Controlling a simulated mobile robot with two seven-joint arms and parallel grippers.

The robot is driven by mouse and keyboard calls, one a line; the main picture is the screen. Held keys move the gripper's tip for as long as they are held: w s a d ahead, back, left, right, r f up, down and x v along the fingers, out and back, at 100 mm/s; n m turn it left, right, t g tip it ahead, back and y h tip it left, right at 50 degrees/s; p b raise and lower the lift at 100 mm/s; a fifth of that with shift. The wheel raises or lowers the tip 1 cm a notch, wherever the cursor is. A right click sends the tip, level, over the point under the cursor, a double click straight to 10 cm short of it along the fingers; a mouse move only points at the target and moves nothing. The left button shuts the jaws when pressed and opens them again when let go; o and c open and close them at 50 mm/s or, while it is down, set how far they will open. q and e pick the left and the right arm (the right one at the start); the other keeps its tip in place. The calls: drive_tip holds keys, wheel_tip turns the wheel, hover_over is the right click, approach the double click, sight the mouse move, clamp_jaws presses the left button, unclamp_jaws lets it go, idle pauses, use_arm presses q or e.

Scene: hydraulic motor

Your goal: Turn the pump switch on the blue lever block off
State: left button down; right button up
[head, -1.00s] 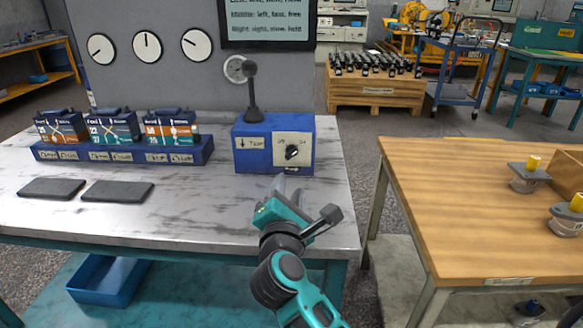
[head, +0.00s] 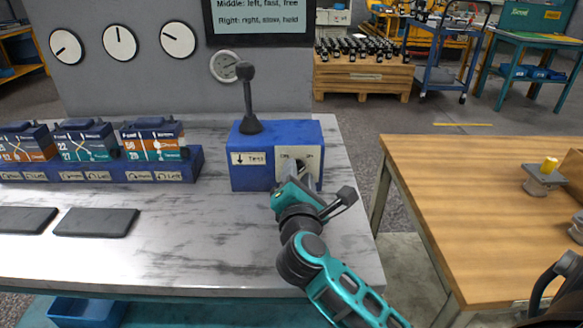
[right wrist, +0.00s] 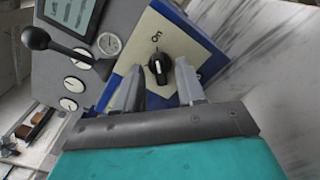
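The blue lever block (head: 250,181) stands on the grey table, with a black ball-topped lever (head: 248,100) upright on top. Its pale switch panel (head: 313,160) is partly covered by my right gripper (head: 295,172). In the right wrist view the pump switch is a round black knob (right wrist: 158,70) with a white mark, below a small label that seems to read ON. My right gripper (right wrist: 158,88) is open, its two fingers on either side of the knob and close to the panel. Contact cannot be told. My left gripper is not in view.
A blue rack (head: 120,172) with several labelled modules stands left of the block. Two dark pads (head: 95,222) lie in front of it. A grey wall panel (head: 85,80) with gauges rises behind. A wooden table (head: 470,190) is at the right; the grey tabletop (head: 210,240) before the block is clear.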

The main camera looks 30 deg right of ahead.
idle(0.3)
clamp_jaws()
idle(0.3)
